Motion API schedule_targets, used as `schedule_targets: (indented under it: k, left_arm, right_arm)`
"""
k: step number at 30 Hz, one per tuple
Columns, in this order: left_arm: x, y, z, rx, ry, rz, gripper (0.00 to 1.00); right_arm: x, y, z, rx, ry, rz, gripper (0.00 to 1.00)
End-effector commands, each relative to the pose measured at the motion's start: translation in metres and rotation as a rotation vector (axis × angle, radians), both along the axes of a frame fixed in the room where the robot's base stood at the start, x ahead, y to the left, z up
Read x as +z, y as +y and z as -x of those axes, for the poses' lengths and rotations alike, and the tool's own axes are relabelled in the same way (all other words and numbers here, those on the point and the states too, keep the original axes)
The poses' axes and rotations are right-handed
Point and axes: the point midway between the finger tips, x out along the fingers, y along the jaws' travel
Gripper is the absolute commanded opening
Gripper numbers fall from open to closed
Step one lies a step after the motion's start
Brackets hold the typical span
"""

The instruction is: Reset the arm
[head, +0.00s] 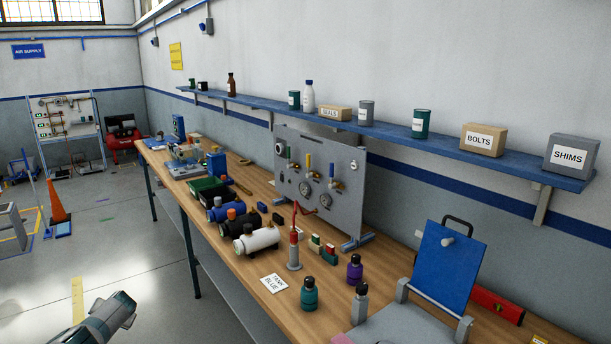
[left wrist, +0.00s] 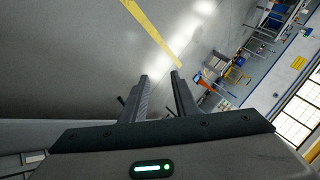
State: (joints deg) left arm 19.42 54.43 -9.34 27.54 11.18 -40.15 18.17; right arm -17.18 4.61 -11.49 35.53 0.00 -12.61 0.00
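My left gripper (left wrist: 160,80) shows in the left wrist view with its two dark fingers apart and nothing between them. It hangs over bare grey floor, away from the bench. Part of my left arm (head: 105,320) shows at the lower left of the head view, left of the bench. My right gripper is in neither view. At the lower right of the head view, a blue upright panel (head: 445,262) with a black handle stands tilted behind a grey flat part (head: 405,325) on the bench. I cannot tell whether a separate machine arm is there.
The wooden bench (head: 240,268) carries several bottles, cylinders (head: 257,239), a red-topped stand (head: 294,250) and a grey gauge panel (head: 320,170). A blue wall shelf (head: 385,130) holds cans and boxes. An orange cone (head: 57,203) stands far left. The floor between is clear.

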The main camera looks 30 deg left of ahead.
Motion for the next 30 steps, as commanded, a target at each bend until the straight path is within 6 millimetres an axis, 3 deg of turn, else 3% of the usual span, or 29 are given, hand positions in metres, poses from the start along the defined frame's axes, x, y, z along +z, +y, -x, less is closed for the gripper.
schedule_targets:
  k: [1,9,15,26,30]
  left_arm:
    - [-0.012,0.001,0.017,-0.056,0.056,-0.018,0.27]
    - [-0.062,-0.003,0.092,-0.388,0.321,-0.083,0.27]
    - [-0.090,-0.013,0.140,-0.596,0.472,-0.090,0.27]
    - [-0.122,-0.037,0.205,-0.843,0.636,-0.064,0.27]
    - [-0.158,-0.069,0.212,-0.835,0.606,-0.014,0.27]
  right_arm:
    - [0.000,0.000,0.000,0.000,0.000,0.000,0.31]
    - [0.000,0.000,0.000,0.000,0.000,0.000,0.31]
    - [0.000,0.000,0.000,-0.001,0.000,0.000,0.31]
    - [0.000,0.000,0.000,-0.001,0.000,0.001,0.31]
    - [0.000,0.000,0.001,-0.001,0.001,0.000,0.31]
